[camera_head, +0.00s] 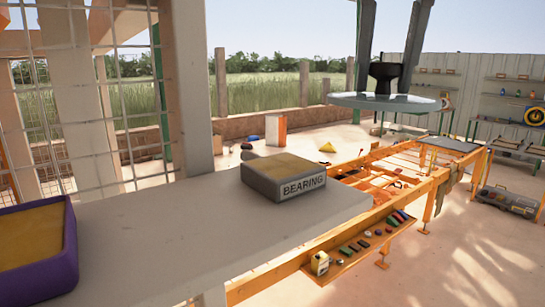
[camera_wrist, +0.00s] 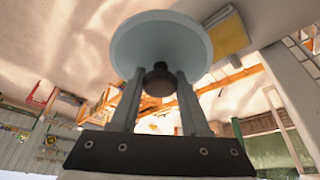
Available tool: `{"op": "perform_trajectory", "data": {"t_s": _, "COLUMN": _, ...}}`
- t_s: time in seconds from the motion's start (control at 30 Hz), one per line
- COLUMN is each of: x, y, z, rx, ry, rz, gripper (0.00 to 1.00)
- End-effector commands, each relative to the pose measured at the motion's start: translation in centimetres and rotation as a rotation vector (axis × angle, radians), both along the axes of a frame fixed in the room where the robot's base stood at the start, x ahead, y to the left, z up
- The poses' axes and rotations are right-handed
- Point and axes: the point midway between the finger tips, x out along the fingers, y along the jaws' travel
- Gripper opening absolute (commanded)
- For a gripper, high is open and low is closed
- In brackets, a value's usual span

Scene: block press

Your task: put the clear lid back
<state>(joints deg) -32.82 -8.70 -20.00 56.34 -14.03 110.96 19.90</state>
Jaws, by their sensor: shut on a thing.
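The clear lid (camera_head: 375,102) is a round, pale, glassy disc with a black knob (camera_head: 385,72) on top. My gripper (camera_head: 388,82) is shut on the knob, with one finger on each side. The lid hangs roughly level in the air at the upper right of the head view, apart from the bench. In the wrist view the lid (camera_wrist: 160,38) is beyond my fingertips (camera_wrist: 160,80), partly covered by the fingers and the knob. A grey box (camera_head: 285,180) marked BEARING, filled with yellow, stands uncovered on the bench, left of and below the lid in the head view.
A purple box (camera_head: 68,255) with a yellow filling stands at the bench's left end. The pale bench top (camera_head: 190,240) is clear between the boxes. A post (camera_head: 188,80) and wire mesh rise behind it. An orange frame (camera_head: 435,190) stands beyond the bench at right.

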Motion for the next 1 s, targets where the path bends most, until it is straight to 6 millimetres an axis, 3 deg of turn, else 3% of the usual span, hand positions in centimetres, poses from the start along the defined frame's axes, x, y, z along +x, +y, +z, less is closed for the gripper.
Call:
{"op": "perform_trajectory", "data": {"t_s": 0.13, "x": -1.5, "y": 1.4, "z": 1.5, "rx": 0.000, "ry": -0.003, "rz": 0.043, "gripper": 0.00}}
{"op": "perform_trajectory", "data": {"t_s": 0.3, "x": -1.9, "y": 2.5, "z": 1.6, "rx": -0.001, "ry": 0.000, "rz": 0.069, "gripper": 0.00}}
{"op": "perform_trajectory", "data": {"t_s": 0.73, "x": 3.7, "y": 9.4, "z": -3.7, "rx": -0.001, "ry": 0.002, "rz": 0.073, "gripper": 0.00}}
{"op": "perform_trajectory", "data": {"t_s": 1.0, "x": 5.2, "y": 11.2, "z": -5.2, "rx": 0.000, "ry": -0.001, "rz": 0.068, "gripper": 0.00}}
